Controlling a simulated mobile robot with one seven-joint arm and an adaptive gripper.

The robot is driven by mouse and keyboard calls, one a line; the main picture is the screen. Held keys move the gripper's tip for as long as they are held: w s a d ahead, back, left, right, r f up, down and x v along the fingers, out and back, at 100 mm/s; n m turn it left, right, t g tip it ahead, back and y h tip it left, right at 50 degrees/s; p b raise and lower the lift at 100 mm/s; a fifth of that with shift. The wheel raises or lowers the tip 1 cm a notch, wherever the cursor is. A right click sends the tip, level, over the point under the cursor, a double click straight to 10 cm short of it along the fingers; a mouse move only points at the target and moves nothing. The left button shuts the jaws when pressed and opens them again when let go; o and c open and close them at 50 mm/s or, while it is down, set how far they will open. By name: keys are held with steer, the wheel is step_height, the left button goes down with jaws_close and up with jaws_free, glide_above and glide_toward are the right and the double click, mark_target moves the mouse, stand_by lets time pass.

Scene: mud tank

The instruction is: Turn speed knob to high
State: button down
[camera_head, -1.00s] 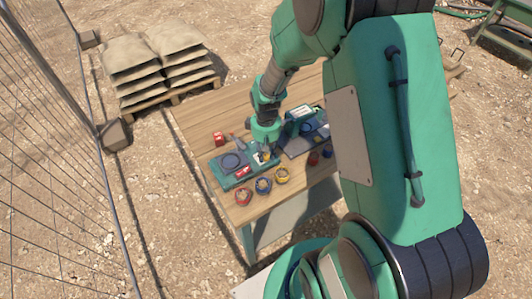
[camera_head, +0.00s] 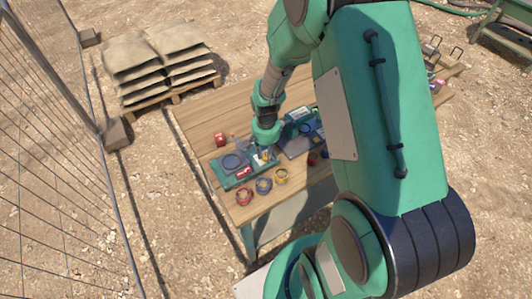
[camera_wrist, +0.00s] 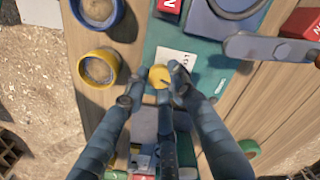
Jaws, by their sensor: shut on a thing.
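The speed knob (camera_wrist: 160,77) is yellow and round, with a dark pointer mark, and sits on a green device panel (camera_wrist: 160,35). A white label (camera_wrist: 177,57) with small print lies just beside it; I cannot read it fully. My gripper (camera_wrist: 168,72) is shut on the knob, with a fingertip on each side of it. In the head view my gripper (camera_head: 265,150) reaches down to the right end of the green device (camera_head: 233,178); the knob is mostly hidden there.
A yellow cup (camera_wrist: 98,68) and a blue cup (camera_wrist: 97,10) stand beside the device on the wooden table (camera_head: 200,125). Another device (camera_head: 300,140) stands close to the right of my gripper.

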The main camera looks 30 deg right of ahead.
steer(key=shift+m, duration=0.6)
steer(key=c, duration=1.4)
jaws_free()
steer(key=shift+c, duration=0.2)
steer(key=shift+r, duration=0.1)
step_height(320, 180, up, 12)
